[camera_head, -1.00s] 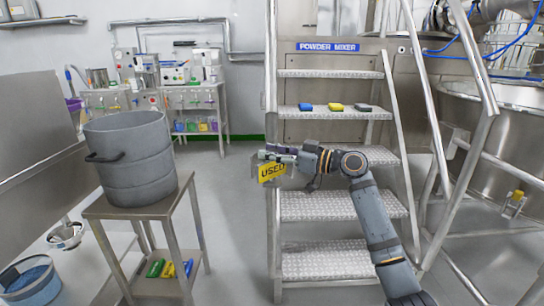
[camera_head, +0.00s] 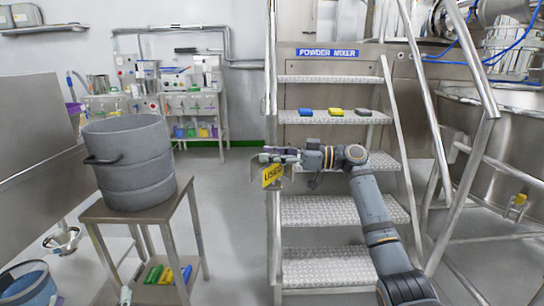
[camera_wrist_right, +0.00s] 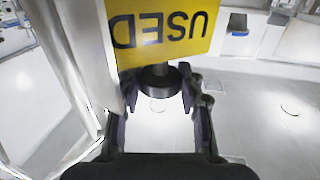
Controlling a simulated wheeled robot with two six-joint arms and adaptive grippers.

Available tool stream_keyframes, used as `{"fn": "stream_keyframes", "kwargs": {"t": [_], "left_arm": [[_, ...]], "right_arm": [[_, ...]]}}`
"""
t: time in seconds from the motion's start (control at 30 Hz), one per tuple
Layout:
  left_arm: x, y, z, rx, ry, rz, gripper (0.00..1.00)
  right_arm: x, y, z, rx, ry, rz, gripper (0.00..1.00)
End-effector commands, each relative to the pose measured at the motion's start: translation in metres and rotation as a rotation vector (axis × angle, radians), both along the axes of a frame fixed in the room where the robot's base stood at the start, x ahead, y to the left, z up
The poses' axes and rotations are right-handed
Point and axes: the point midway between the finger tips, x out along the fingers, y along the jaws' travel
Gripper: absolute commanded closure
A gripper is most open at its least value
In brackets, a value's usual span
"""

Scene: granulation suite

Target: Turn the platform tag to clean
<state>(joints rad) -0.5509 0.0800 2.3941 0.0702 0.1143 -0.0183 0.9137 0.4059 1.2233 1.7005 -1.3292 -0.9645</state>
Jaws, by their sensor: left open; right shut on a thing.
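The yellow platform tag (camera_head: 272,176) reads "USED" and hangs at the left rail of the steps. In the right wrist view the tag (camera_wrist_right: 160,28) appears upside down, with a round black knob (camera_wrist_right: 158,80) at its edge between my fingers. My right gripper (camera_head: 274,157) is at the tag's top edge, shut on the tag's knob; the exact contact is partly hidden. No "clean" wording shows. My left gripper (camera_head: 94,298) shows only its fingertips at the bottom left edge, apart and open, away from the tag.
Metal steps (camera_head: 330,210) with a handrail rise under a "POWDER MIXER" sign (camera_head: 328,52). Several coloured blocks (camera_head: 336,112) lie on one tread. A grey drum (camera_head: 130,165) stands on a steel stand (camera_head: 165,212) at left. A blue bucket (camera_head: 28,285) is at bottom left. Floor between is clear.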

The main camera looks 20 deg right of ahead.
Motion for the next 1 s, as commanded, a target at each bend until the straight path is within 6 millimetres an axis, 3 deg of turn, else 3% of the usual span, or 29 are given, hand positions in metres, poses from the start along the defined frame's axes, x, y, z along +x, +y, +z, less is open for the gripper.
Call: {"fn": "stream_keyframes", "kwargs": {"t": [0.67,0.7,0.83,1.0], "left_arm": [[-0.0021,0.0000,0.0073,0.000,-0.033,0.000,0.00],[-0.0020,0.0000,0.0074,0.000,-0.033,0.000,0.00],[-0.0020,0.0000,0.0073,0.000,-0.032,0.000,0.00],[-0.0019,0.0000,0.0073,0.000,-0.032,0.000,0.00]], "right_arm": [[-0.0002,0.0003,-0.0011,-0.001,0.002,0.036,0.94],[-0.0002,0.0003,-0.0011,-0.001,0.002,0.036,0.57],[-0.0001,0.0003,-0.0008,0.000,0.001,0.035,0.39],[-0.0001,0.0003,-0.0005,-0.001,0.000,0.035,0.38]]}}
